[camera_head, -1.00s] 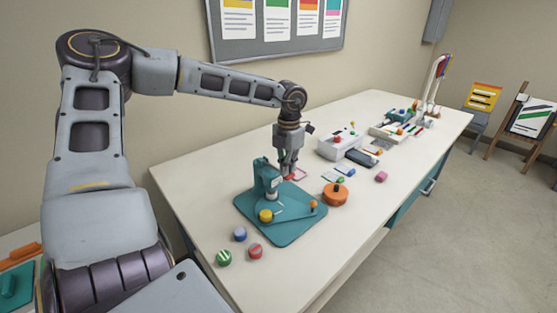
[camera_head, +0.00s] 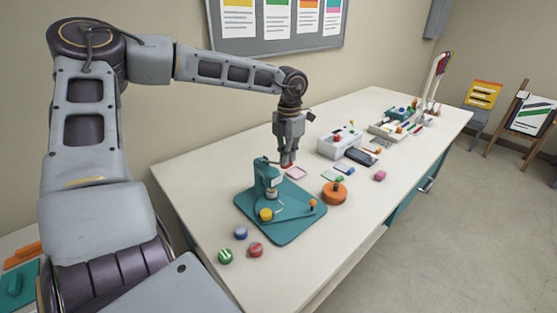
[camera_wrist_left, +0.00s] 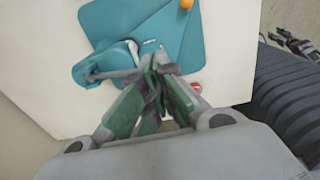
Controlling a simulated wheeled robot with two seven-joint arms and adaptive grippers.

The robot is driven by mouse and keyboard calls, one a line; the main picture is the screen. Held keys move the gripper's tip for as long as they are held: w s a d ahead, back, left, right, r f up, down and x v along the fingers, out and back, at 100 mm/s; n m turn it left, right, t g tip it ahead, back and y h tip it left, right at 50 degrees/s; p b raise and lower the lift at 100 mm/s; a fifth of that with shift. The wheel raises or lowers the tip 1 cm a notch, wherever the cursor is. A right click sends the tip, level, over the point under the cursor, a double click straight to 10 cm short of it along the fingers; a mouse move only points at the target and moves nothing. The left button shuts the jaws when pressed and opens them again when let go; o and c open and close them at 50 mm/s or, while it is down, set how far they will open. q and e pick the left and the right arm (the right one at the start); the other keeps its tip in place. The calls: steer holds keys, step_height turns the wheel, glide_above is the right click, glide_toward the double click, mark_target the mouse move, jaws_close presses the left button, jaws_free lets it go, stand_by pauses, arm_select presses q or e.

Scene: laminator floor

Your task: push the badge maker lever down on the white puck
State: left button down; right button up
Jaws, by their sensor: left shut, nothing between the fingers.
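The teal badge maker (camera_head: 292,228) stands on the white table, with an upright press column (camera_head: 262,175). In the left wrist view its teal base (camera_wrist_left: 190,40) and a grey lever bar (camera_wrist_left: 110,75) show beside the round press head (camera_wrist_left: 118,58). A small pale piece, perhaps the white puck (camera_head: 271,192), sits under the press head and is partly hidden. My left gripper (camera_head: 287,163) is shut and empty, pointing down just behind the press column, above the table. In the left wrist view its fingertips (camera_wrist_left: 154,65) overlap the lever's near end; contact cannot be told.
A yellow piece (camera_head: 266,214) and an orange knob (camera_head: 312,203) are on the base. An orange round tin (camera_head: 335,195) stands right of it. Blue (camera_head: 240,233), green (camera_head: 225,256) and red (camera_head: 255,249) pucks lie in front. A white box (camera_head: 340,146) stands behind.

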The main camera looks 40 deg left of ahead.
arm_select(q)
steer(key=shift+r+p, duration=0.85)
steer(key=shift+r, duration=0.95)
steer(key=shift+r, duration=0.1)
step_height(320, 180, up, 9)
steer(key=p, duration=0.9)
steer(key=shift+r+p, duration=0.5)
steer(key=shift+f, duration=0.1)
